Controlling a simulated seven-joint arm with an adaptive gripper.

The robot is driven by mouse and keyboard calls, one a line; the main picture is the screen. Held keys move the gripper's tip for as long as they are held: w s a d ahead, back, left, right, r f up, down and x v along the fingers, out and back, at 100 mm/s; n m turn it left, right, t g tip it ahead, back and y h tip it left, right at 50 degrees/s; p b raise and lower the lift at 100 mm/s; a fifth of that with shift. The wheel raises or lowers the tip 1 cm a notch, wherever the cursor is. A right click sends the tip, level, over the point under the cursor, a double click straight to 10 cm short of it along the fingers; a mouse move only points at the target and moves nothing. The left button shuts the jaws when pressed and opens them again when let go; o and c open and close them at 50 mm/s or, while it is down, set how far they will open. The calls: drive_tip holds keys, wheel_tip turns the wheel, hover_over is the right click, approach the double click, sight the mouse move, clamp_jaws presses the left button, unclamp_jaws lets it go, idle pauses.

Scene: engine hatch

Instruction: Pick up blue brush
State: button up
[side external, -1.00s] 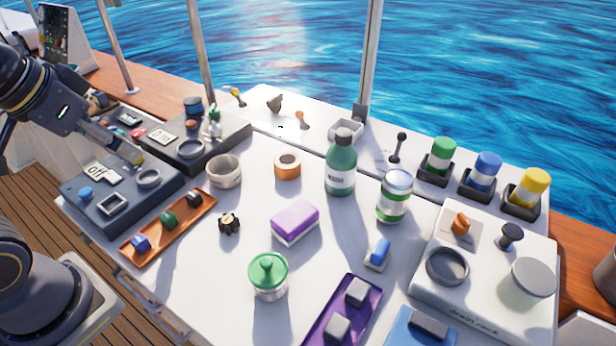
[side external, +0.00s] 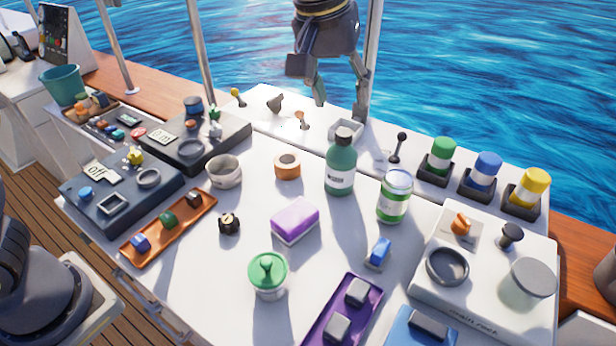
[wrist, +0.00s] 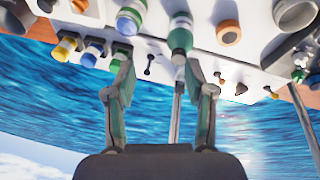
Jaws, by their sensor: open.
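A small blue brush (side external: 380,250) with a pale base lies on the white table (side external: 190,290), right of the purple-and-white sponge (side external: 295,218) and in front of the green-striped jar (side external: 394,197). My gripper (side external: 340,108) is open and empty, high above the far edge of the table, behind the green bottle (side external: 341,165) and well away from the brush. In the wrist view my gripper's (wrist: 157,75) two fingers stand apart with nothing held between them. I cannot make out the brush in the wrist view.
A green-lidded pot (side external: 268,275) and a purple tray (side external: 315,325) with grey blocks stand near the brush. A white drain rack (side external: 430,290) is to its right. A metal post (side external: 371,60) rises by my gripper. The table just around the brush is clear.

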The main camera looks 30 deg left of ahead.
drive_tip(key=s+d+f+m, duration=0.1)
drive_tip(key=d+f+m, duration=0.1)
drive_tip(key=d+f, duration=0.65)
drive_tip(key=g+y, duration=0.1)
hover_over(381, 247)
drive_tip(key=shift+m, duration=0.4)
drive_tip(key=f, duration=1.4)
drive_tip(key=shift+s+d+f, duration=0.15)
drive_tip(key=shift+s+d, duration=0.15)
drive_tip(key=shift+s, duration=0.05)
drive_tip(key=f, duration=0.5)
drive_tip(key=shift+w+a+f, duration=0.25)
drive_tip(key=shift+w+f, duration=0.1)
drive_tip(key=shift+f, duration=0.05)
clamp_jaws()
